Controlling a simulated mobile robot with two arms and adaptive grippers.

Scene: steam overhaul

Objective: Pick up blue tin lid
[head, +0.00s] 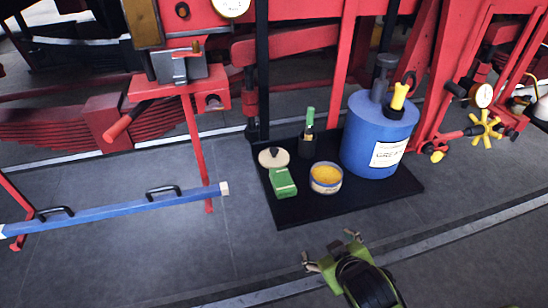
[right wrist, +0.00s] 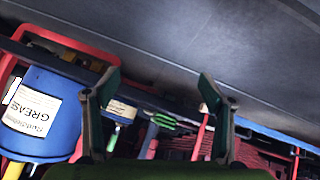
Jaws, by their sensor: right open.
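My right gripper (head: 331,249) is open and empty at the bottom of the head view, in front of the black tray (head: 340,210). Its two spread fingers also frame the right wrist view (right wrist: 158,92), with nothing between them. On the tray, an open round tin (head: 326,185) with a pale wall shows a yellow-orange top. A cream round disc (head: 273,158) with a small dark spot on it lies at the tray's left; I cannot tell whether it is a lid. No plainly blue tin lid can be made out. My left gripper is not in view.
A large blue grease can (head: 375,140) stands at the tray's right. A green box (head: 283,183) and a dark bottle with a green top (head: 308,140) stand near the tin. Red frames rise behind. A blue bar (head: 120,212) is at left. The tray's front is clear.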

